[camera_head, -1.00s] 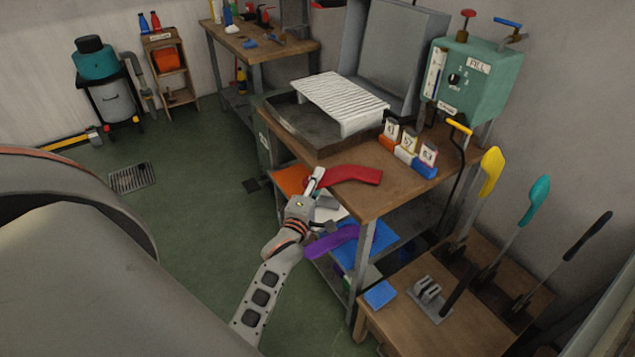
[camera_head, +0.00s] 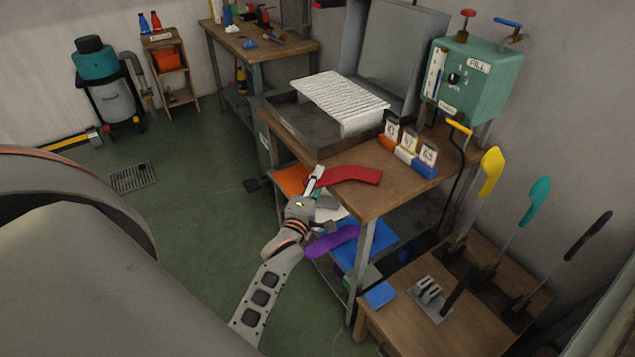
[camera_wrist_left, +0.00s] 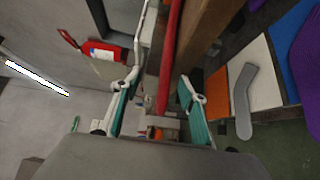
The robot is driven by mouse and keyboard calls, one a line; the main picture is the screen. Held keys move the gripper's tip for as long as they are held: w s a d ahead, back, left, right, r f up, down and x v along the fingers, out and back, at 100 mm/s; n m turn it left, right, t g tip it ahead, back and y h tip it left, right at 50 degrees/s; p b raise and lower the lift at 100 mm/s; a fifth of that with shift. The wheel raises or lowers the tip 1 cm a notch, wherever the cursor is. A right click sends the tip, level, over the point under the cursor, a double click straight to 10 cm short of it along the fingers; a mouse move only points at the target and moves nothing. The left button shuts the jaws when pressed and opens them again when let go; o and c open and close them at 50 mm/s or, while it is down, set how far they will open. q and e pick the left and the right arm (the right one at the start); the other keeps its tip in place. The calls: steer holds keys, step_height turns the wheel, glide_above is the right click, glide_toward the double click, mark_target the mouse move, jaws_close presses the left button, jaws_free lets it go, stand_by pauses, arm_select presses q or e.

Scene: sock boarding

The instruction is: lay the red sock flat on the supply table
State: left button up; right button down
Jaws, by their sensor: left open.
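The red sock (camera_head: 352,175) lies along the front left part of the wooden table top (camera_head: 385,198), its narrow end towards my left gripper. It looks flat there. My left gripper (camera_head: 320,200) is at the table's left edge, by that end. In the left wrist view the red sock (camera_wrist_left: 168,60) shows edge-on as a thin strip between the two spread, teal-lined fingers of the gripper (camera_wrist_left: 160,85). The fingers look clear of it. My right gripper is in neither view.
The shelf below holds a purple sock (camera_head: 332,241) and a grey sock (camera_wrist_left: 242,100). A slatted white rack (camera_head: 338,95), small numbered blocks (camera_head: 405,152) and a green control box (camera_head: 472,75) stand farther back. Coloured boards (camera_head: 490,170) rise at the right.

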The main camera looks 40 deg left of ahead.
arm_select(q)
steer(key=shift+f, duration=0.15)
steer(key=shift+f, duration=0.4)
